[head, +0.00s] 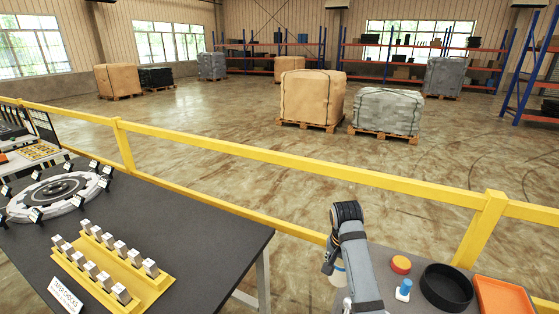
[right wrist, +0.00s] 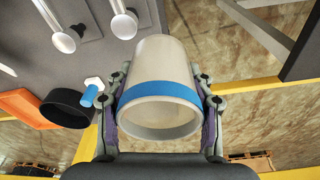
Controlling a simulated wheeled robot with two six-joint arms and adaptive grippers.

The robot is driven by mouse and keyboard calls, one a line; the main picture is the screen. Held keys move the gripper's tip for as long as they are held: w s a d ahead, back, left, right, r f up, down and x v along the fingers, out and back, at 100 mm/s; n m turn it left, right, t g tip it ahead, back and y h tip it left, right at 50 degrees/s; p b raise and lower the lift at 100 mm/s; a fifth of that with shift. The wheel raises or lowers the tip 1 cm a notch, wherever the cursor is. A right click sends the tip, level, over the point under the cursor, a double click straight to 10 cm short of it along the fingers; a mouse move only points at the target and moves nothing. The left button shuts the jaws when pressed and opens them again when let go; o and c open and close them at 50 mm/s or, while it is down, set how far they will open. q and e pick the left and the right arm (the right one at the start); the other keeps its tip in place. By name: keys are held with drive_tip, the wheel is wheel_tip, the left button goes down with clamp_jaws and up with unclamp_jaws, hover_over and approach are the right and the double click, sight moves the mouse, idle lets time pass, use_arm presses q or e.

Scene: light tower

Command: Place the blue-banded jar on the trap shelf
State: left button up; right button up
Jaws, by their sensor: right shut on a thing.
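The blue-banded jar (right wrist: 160,65) is pale cream with a blue band near its open mouth. In the right wrist view the mouth faces my camera. My right gripper (right wrist: 160,88) is shut on it, one finger on each side. In the head view the jar (head: 338,277) shows only in part under my right gripper (head: 331,256), near the left edge of the grey right-hand table (head: 420,262). I cannot make out the trap shelf for certain in either view. My left gripper is out of view.
A black round dish (head: 446,288), an orange tray (head: 503,297), a red-and-yellow disc (head: 401,265) and a small blue-and-white piece (head: 404,290) are on the right-hand table. A dark table (head: 205,235) at left carries a yellow rack (head: 112,265). A yellow rail (head: 300,169) runs behind.

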drive_tip(key=s+a+f+n+y, duration=0.1)
drive_tip(key=s+a+f+n, duration=0.1)
drive_tip(key=s+a+n, duration=0.2)
drive_tip(key=s+n, duration=0.3)
drive_tip(key=n, duration=0.1)
drive_tip(key=shift+f+n+t, duration=0.2)
drive_tip(key=shift+n+t, duration=0.1)
drive_tip(key=shift+n, duration=0.1)
